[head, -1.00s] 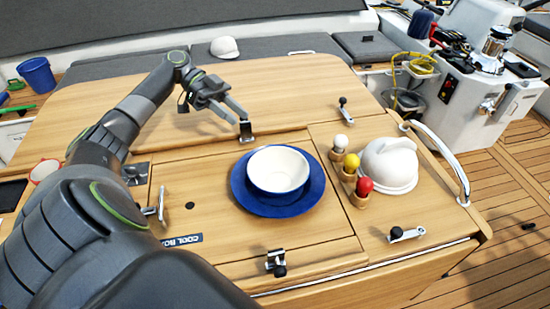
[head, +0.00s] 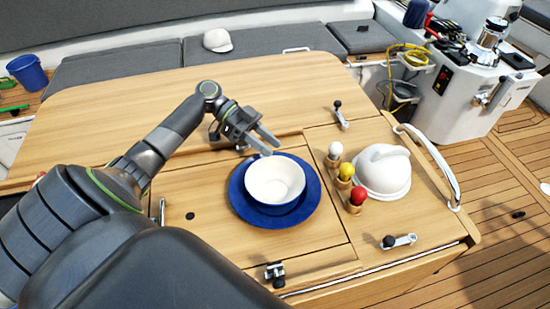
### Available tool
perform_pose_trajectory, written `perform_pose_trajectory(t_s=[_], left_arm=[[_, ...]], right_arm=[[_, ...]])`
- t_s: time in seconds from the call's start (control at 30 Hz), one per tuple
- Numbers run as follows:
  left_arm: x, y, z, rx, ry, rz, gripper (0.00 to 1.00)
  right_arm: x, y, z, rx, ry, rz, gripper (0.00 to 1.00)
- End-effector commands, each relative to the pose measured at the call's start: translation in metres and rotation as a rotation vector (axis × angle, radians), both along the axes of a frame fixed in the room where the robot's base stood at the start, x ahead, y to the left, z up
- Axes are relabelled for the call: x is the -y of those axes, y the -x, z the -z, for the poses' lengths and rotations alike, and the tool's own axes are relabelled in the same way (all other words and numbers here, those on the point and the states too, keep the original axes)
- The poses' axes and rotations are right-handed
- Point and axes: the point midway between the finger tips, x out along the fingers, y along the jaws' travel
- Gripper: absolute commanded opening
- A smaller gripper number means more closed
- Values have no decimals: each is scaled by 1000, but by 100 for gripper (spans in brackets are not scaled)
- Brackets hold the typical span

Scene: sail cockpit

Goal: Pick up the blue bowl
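The bowl (head: 275,179) is white inside with a blue outside showing at its lower front. It sits upright on a round blue plate (head: 240,203) on the wooden cockpit table. My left gripper (head: 271,143) is open and empty, with its two fingers parted. In the picture its fingertips are just above the far rim of the bowl; I see no clear contact. My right gripper is not in view.
Red, yellow and white knobs in wooden holders (head: 357,201) and a white dome-shaped object (head: 382,171) stand right of the plate. Metal latches (head: 274,274) edge the lid. A curved metal rail (head: 436,157) bounds the table's right. The far tabletop is clear.

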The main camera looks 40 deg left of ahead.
Motion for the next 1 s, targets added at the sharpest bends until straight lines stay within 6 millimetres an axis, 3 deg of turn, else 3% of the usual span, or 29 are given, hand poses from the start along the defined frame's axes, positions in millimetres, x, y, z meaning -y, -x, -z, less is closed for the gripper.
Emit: perform_pose_trajectory(t_s=[0.2, 0.5, 0.8, 1.0], left_arm=[[16, 0, 1, -2, 3, -1, 36], [47, -1, 14, -1, 2, 0, 36], [50, -1, 18, -1, -1, -1, 36], [49, -1, 18, -1, -1, -1, 11]], right_arm=[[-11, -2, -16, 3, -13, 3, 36], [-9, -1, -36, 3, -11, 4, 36], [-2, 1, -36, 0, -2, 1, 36], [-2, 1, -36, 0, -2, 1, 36]])
